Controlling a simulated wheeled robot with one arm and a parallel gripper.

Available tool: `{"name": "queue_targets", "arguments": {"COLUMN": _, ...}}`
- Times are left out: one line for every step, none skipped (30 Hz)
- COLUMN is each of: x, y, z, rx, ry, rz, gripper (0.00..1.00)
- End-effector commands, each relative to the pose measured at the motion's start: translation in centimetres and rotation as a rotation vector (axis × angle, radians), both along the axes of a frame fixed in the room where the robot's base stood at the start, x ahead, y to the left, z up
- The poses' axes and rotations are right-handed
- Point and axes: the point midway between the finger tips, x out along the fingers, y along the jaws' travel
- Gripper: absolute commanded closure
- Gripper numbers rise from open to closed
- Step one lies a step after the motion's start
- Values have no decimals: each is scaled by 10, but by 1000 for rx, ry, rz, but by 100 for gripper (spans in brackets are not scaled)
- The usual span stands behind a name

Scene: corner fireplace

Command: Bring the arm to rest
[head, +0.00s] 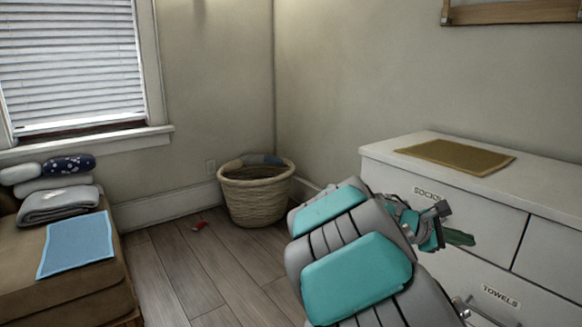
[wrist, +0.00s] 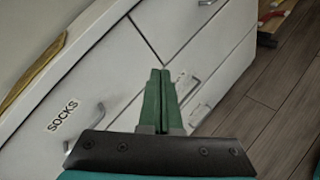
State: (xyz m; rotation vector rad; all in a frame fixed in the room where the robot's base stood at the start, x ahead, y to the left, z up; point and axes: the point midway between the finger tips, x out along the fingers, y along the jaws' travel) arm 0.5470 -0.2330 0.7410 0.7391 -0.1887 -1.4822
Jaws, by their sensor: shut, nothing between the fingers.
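My arm, grey and teal, reaches up from the bottom of the head view in front of a white dresser (head: 545,246). My gripper (head: 470,239) is at the dresser's front, near the drawer labelled SOCKS. In the wrist view my gripper (wrist: 160,72) has its two green fingers together with nothing between them. The dresser (wrist: 135,60) fills much of that view, with the SOCKS label at left. I cannot tell whether the fingertips touch the dresser front.
A tan mat (head: 456,156) lies on the dresser top. A wicker basket (head: 256,196) stands in the corner. A small red thing (head: 200,226) lies on the floor. A brown bench (head: 95,282) at left bears a blue cloth (head: 76,245) and folded grey fabric (head: 58,205). The floor between is mostly clear.

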Motion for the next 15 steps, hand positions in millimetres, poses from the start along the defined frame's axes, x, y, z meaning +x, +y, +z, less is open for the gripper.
{"name": "queue_targets", "arguments": {"x": -27, "y": -2, "z": -2, "rx": 64, "ry": -54, "rz": -60, "gripper": 100}}
{"name": "queue_targets", "arguments": {"x": -43, "y": -3, "z": -5, "rx": 101, "ry": -84, "rz": -98, "gripper": 100}}
{"name": "queue_targets", "arguments": {"x": -63, "y": -2, "z": -12, "rx": 154, "ry": -119, "rz": -148, "gripper": 100}}
{"name": "queue_targets", "arguments": {"x": -77, "y": 0, "z": -16, "rx": 192, "ry": -148, "rz": -185, "gripper": 100}}
{"name": "queue_targets", "arguments": {"x": -92, "y": 2, "z": -20, "rx": 230, "ry": -178, "rz": -221, "gripper": 100}}
{"name": "queue_targets", "arguments": {"x": -111, "y": 6, "z": -28, "rx": 284, "ry": -209, "rz": -271, "gripper": 100}}
{"name": "queue_targets", "arguments": {"x": -125, "y": 11, "z": -34, "rx": 322, "ry": -231, "rz": -307, "gripper": 100}}
{"name": "queue_targets", "arguments": {"x": -138, "y": 16, "z": -39, "rx": 362, "ry": -257, "rz": -342, "gripper": 100}}
{"name": "queue_targets", "arguments": {"x": -154, "y": 24, "z": -47, "rx": 416, "ry": -286, "rz": -388, "gripper": 100}}
{"name": "queue_targets", "arguments": {"x": -166, "y": 31, "z": -53, "rx": 455, "ry": -306, "rz": -421, "gripper": 100}}
{"name": "queue_targets", "arguments": {"x": -178, "y": 38, "z": -59, "rx": 495, "ry": -325, "rz": -457, "gripper": 100}}
{"name": "queue_targets", "arguments": {"x": -194, "y": 49, "z": -68, "rx": 547, "ry": -349, "rz": -504, "gripper": 100}}
{"name": "queue_targets", "arguments": {"x": -205, "y": 58, "z": -74, "rx": 586, "ry": -365, "rz": -538, "gripper": 100}}
{"name": "queue_targets", "arguments": {"x": -215, "y": 67, "z": -79, "rx": 628, "ry": -380, "rz": -570, "gripper": 100}}
{"name": "queue_targets", "arguments": {"x": -230, "y": 81, "z": -87, "rx": 679, "ry": -395, "rz": -615, "gripper": 100}}
